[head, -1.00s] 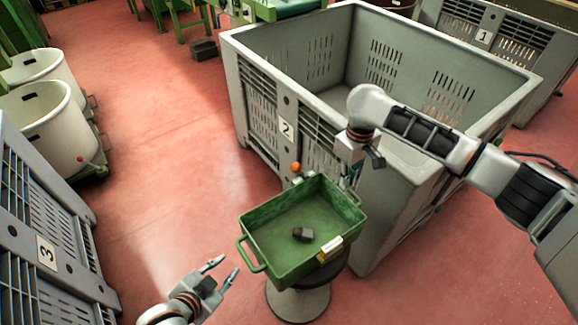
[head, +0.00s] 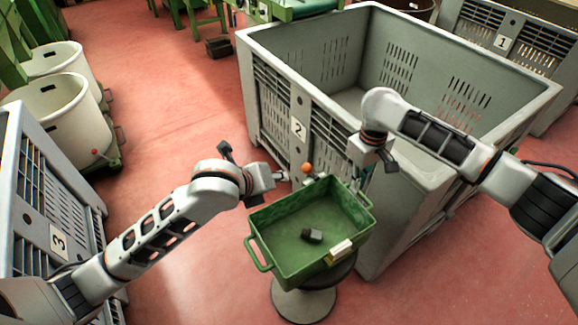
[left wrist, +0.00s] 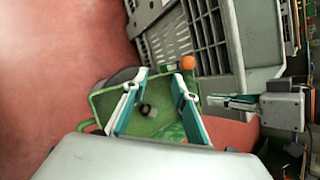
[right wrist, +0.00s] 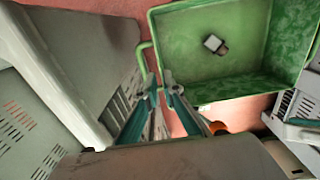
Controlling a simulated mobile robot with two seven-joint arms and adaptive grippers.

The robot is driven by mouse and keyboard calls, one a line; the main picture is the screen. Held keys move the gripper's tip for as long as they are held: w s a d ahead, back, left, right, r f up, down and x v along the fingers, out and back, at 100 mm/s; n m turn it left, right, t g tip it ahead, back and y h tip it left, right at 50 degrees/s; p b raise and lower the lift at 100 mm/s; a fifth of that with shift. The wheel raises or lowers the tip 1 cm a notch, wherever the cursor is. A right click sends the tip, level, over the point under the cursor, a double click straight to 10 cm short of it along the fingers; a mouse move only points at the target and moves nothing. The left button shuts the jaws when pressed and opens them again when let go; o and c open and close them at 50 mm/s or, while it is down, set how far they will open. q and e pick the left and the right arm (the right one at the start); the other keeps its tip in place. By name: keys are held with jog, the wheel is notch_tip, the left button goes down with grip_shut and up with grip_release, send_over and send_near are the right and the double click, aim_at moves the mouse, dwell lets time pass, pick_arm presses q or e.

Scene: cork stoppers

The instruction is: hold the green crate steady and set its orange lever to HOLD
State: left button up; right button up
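No lever marking is readable. My left gripper (head: 284,180) is just left of the knob, fingers apart and empty; in the left wrist view its fingers (left wrist: 160,72) spread over the crate, the knob outside them. My right gripper (right wrist: 160,78) is at the crate's right-hand handle (right wrist: 144,58), fingers close together around its end; the contact is partly hidden.
A large grey bin (head: 300,128) marked 2 stands close behind the crate. Another grey bin (head: 58,242) marked 3 is at the left. White tubs (head: 60,120) stand farther back left. The red floor between is clear. A cream block (head: 340,251) is on the crate's near rim.

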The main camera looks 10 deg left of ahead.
jog(key=shift+f, duration=0.6)
pick_arm(q)
jog(key=d+r+m, duration=0.1)
jog(key=m, duration=0.1)
jog(key=w+d+r+m, duration=0.1)
jog(key=m, duration=0.1)
jog(key=w+d+r+m+h, duration=0.1)
jog(key=shift+d+r+m+g, duration=0.2)
jog(key=shift+d+m+g, duration=0.1)
jog(key=shift+d+m, duration=0.1)
pick_arm(e)
send_over(348, 217)
notch_tip(348, 217, down, 11)
jog(key=shift+w+r, duration=0.1)
jog(key=shift+w, duration=0.05)
grip_shut()
pick_arm(q)
jog(key=shift+s+f, duration=0.1)
jog(key=shift+f, duration=0.05)
grip_shut()
jog(key=s+f+n+t+h, duration=0.1)
jog(key=s+f+n+h, duration=0.1)
jog(key=s, duration=0.4)
jog(key=shift+s+a+f+n+h, duration=0.3)
jog(key=shift+s+f+n, duration=0.1)
jog(key=shift+f+n, duration=0.45)
